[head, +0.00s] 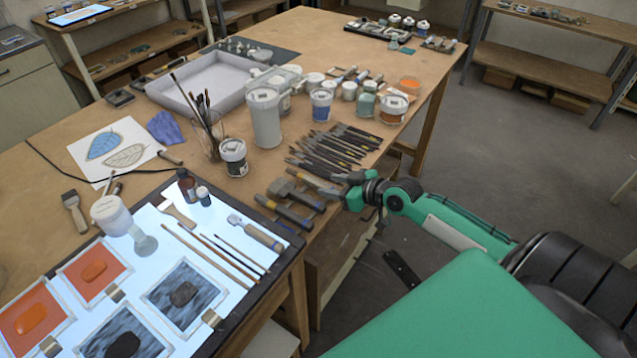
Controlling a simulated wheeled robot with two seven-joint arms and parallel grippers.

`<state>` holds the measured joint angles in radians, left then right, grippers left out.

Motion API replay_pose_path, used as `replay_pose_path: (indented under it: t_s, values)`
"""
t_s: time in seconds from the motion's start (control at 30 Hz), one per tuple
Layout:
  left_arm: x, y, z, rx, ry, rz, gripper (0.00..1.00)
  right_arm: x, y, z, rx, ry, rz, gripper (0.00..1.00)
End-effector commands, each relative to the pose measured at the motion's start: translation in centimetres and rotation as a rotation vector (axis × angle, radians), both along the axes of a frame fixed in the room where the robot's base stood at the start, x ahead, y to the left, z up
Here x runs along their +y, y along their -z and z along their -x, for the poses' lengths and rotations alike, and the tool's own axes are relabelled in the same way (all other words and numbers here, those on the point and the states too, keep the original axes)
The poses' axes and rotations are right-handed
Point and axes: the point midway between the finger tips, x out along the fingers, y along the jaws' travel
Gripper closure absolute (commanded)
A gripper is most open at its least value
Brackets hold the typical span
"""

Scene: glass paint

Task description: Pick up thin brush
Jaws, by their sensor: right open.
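Several thin brushes (242,254) lie side by side on the lit panel (185,222) at the lower left. A row of dark-handled brushes (335,146) lies near the table's right edge. My right gripper (342,187) is open at that edge, beside the near end of this row and the flat wide brushes (288,213). It is to the right of the lit panel, well apart from the thin brushes there. Whether it touches any brush is hard to tell. My left gripper is not in view.
A glass cup of upright brushes (208,138), a white canister (265,118) and paint jars (321,104) stand mid-table. A grey tray (200,82) is behind. Framed orange and dark pieces (93,271) cover the panel's near left. Floor is open at the right.

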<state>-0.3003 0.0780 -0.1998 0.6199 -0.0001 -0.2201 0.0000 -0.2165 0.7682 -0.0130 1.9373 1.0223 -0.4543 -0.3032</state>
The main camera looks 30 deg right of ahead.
Motion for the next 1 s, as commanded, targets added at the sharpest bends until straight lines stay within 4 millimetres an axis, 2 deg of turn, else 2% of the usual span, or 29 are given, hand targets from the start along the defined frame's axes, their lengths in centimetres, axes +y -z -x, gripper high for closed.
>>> replay_pose_path:
  t_s: [0.1, 0.3, 0.6, 0.67, 0.83, 1.0]
  values:
    - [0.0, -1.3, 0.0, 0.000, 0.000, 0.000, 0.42, 0.5, 0.1, -1.4, -0.001, 0.002, -0.005, 0.55]
    - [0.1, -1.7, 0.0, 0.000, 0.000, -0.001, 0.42, 1.2, 1.1, -3.0, -0.001, 0.000, -0.001, 0.55]
    - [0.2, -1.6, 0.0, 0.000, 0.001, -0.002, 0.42, 1.3, 1.4, -3.2, 0.000, -0.001, 0.000, 0.55]
    - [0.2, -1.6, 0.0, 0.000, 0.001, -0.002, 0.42, 1.3, 1.4, -3.2, 0.000, -0.001, 0.000, 0.64]
    - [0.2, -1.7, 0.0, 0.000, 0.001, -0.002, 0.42, 1.3, 1.4, -3.2, 0.000, -0.001, 0.000, 0.98]
    - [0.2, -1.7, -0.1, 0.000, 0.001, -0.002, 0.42, 1.3, 1.3, -3.2, -0.001, 0.000, 0.000, 1.00]
